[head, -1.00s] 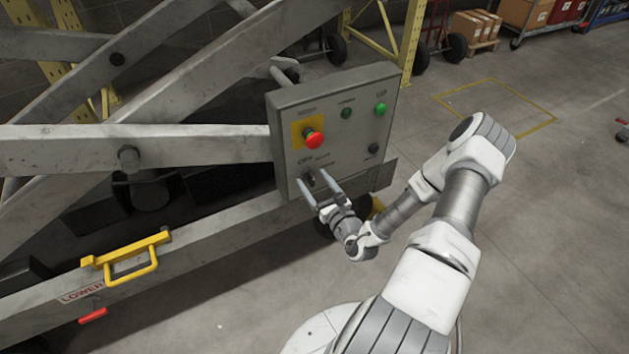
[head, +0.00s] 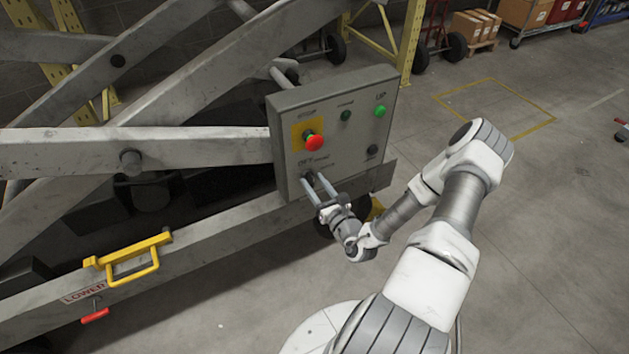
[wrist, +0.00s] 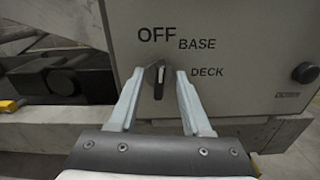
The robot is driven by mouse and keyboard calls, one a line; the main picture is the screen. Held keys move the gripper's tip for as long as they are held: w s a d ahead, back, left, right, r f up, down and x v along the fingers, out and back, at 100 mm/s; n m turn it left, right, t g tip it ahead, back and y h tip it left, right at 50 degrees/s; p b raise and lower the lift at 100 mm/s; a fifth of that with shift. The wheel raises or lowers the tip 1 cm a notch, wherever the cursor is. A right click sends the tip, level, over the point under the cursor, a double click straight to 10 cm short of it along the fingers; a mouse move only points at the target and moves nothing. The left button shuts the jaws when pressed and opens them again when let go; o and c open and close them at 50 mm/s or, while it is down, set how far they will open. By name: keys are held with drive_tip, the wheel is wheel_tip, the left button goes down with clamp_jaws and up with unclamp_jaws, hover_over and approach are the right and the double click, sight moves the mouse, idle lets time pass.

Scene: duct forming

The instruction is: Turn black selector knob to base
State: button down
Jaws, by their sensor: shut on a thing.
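The black selector knob (wrist: 157,80) is low on the left of the grey control box (wrist: 240,100) in the wrist view. Its white mark stands nearly upright, with the top toward OFF. OFF is printed above, BASE up and right, and DECK to the right. My gripper (wrist: 160,73) has one finger on each side of the knob and is shut on it. In the head view my gripper (head: 314,177) reaches the box's lower left face; its fingers mostly hide the knob there.
A red mushroom button (head: 314,142) on a yellow plate sits above the knob. A green button (head: 380,111), a dark green lamp (head: 346,115) and a black button (head: 372,151) are also on the box. Lift beams (head: 130,150) stand left.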

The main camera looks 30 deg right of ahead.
drive_tip(key=shift+w+d+m+p, duration=0.1)
drive_tip(key=shift+m+p, duration=1.05)
drive_tip(key=shift+m, duration=0.65)
drive_tip(key=shift+d+m+p, duration=0.1)
drive_tip(key=shift+m+p, duration=1)
drive_tip(key=shift+m, duration=0.7)
drive_tip(key=shift+c, duration=1.8)
unclamp_jaws()
drive_tip(key=shift+f, duration=0.1)
